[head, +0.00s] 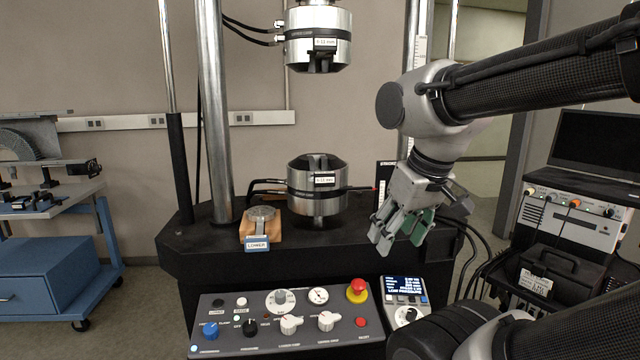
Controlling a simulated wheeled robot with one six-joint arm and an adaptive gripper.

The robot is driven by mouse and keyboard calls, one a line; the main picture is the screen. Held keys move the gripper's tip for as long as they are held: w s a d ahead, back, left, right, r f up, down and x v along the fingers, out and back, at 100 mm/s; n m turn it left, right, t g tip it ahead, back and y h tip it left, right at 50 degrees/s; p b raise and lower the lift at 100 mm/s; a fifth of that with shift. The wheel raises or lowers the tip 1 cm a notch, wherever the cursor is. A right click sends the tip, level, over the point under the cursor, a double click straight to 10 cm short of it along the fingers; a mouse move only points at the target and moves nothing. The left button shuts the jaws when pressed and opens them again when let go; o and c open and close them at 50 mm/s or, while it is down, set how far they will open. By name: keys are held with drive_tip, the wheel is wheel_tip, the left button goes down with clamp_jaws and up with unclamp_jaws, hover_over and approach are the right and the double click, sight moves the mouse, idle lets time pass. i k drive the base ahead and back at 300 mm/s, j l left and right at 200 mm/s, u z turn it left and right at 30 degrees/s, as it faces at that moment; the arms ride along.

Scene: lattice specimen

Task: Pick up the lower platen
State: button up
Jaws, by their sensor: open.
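The lower platen (262,213) is a small grey metal disc. It rests in a wooden holder (250,230) with a blue-edged label reading "LOWER" on its front. The holder stands on the black machine table, left of the lower grip. My gripper (398,246) hangs to the right of the lower grip, in front of the table's right part, pointing down. Its fingers are apart, with green showing on one, and nothing is between them. It is well to the right of the platen and not touching it.
The lower cylindrical grip (317,188) stands between the platen and my gripper, and the upper grip (318,40) hangs above it. A steel column (213,120) rises behind the platen. A control panel (285,322) with knobs and a red button is in front. A blue cart (55,290) stands left.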

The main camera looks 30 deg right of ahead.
sight(259, 242)
drive_tip(key=i+j, duration=0.15)
drive_tip(key=j, duration=0.25)
drive_tip(key=i+j, duration=0.1)
drive_tip(key=j, duration=0.3)
drive_tip(key=i+j, duration=0.15)
drive_tip(key=j, duration=0.25)
drive_tip(key=z, duration=0.05)
